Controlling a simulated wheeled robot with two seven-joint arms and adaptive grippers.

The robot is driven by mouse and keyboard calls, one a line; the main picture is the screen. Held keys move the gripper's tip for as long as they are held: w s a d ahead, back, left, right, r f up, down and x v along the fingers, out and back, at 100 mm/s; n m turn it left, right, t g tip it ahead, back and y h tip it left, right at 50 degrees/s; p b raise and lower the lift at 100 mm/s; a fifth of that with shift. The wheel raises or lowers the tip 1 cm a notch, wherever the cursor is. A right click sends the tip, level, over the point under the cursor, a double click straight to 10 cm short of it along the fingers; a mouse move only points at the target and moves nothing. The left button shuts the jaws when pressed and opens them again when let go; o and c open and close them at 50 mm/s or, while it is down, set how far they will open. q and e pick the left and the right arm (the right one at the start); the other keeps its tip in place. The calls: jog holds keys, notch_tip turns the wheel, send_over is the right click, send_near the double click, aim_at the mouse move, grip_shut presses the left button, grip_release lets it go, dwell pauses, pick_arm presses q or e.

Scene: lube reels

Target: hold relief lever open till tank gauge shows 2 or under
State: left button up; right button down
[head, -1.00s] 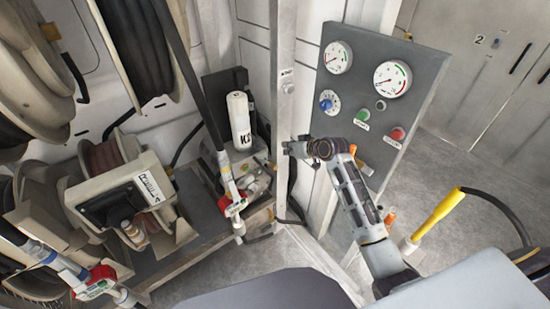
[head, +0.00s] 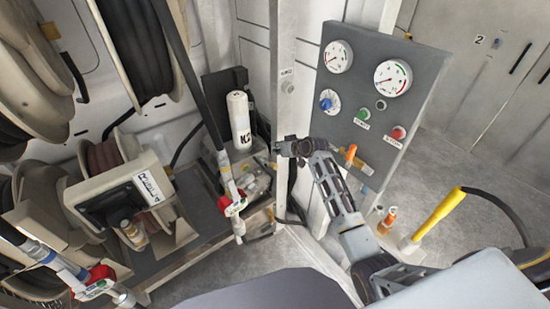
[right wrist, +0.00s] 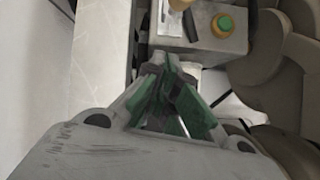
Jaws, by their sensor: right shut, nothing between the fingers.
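The grey panel (head: 420,62) carries two round white gauges, an upper left one (head: 339,56) and a lower right one (head: 393,78). Their needles are too small to read surely, and I cannot tell which is the tank gauge. An orange lever-like part (head: 350,153) sticks out low on the panel, beside a clear amber piece (head: 364,168). I cannot tell surely if it is the relief lever. My right gripper (head: 279,149) is left of the panel, apart from the orange part. Its green-padded fingers are shut and empty in the right wrist view (right wrist: 168,80). My left gripper is out of view.
The panel also has a blue knob (head: 328,100), a green button (head: 363,115) and a red button (head: 398,132). Hose reels (head: 30,70) fill the left. A white canister (head: 239,120) stands behind my gripper. A yellow-handled thing (head: 437,215) is at right.

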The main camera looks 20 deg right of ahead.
aim_at(270, 164)
jog(key=shift+w+a+f, duration=0.2)
jog(key=shift+f, duration=0.45)
jog(key=shift+w+a+f, duration=0.2)
jog(key=shift+f, duration=0.4)
jog(key=shift+s+f, duration=0.25)
jog(key=shift+f, duration=0.3)
jog(key=shift+s+f, duration=0.25)
jog(key=shift+f, duration=0.25)
pick_arm(q)
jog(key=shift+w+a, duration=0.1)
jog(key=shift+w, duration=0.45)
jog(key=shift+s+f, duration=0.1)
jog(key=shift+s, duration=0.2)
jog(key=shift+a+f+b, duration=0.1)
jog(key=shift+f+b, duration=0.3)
jog(key=shift+b, duration=0.1)
pick_arm(e)
jog(key=shift+s+f, duration=0.15)
jog(key=shift+f, duration=0.05)
